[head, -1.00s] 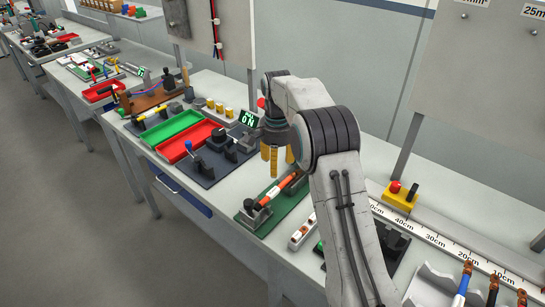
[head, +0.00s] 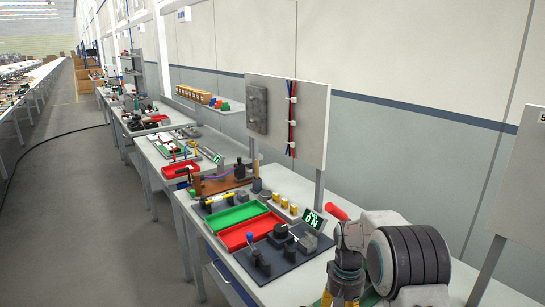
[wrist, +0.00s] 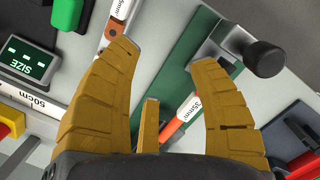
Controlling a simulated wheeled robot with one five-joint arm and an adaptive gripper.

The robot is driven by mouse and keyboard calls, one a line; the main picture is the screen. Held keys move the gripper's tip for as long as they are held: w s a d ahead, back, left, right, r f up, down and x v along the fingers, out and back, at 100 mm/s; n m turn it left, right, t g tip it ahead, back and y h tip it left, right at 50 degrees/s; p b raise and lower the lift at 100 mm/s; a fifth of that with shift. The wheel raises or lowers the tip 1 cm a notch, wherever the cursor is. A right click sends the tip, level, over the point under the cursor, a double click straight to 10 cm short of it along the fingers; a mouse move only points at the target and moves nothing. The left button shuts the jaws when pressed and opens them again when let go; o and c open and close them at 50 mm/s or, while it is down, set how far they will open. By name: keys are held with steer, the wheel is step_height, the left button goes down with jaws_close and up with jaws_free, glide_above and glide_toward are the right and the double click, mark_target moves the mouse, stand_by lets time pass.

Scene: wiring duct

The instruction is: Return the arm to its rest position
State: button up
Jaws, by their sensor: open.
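My grey-white arm (head: 405,265) shows at the lower right of the head view, bent over the bench. My gripper (wrist: 166,75) has its yellow fingers spread wide in the wrist view, with nothing held between them. In the head view only the upper part of the fingers shows at the bottom edge. Past the fingers in the wrist view is a green fixture (wrist: 192,62) with a black-knobbed clamp (wrist: 262,58). An orange cable with a white 35mm label (wrist: 183,118) lies in it, partly hidden by the right finger.
The bench carries a green tray (head: 235,217), a red tray (head: 250,232) and a dark tool plate (head: 276,256) left of my arm. An upright panel with cables (head: 310,120) stands behind. A size display (wrist: 27,60) lies left of the fingers.

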steer(key=s+r+n+t, duration=0.1)
steer(key=s+r, duration=0.4)
steer(key=s, duration=0.7)
steer(key=s+r+n+t, duration=0.1)
steer(key=s+r, duration=0.4)
steer(key=s, duration=0.8)
step_height(320, 180, up, 6)
steer(key=s+t, duration=0.2)
steer(key=t, duration=0.1)
steer(key=shift+r+t, duration=0.2)
steer(key=shift+t, duration=0.2)
steer(key=shift+o, duration=0.2)
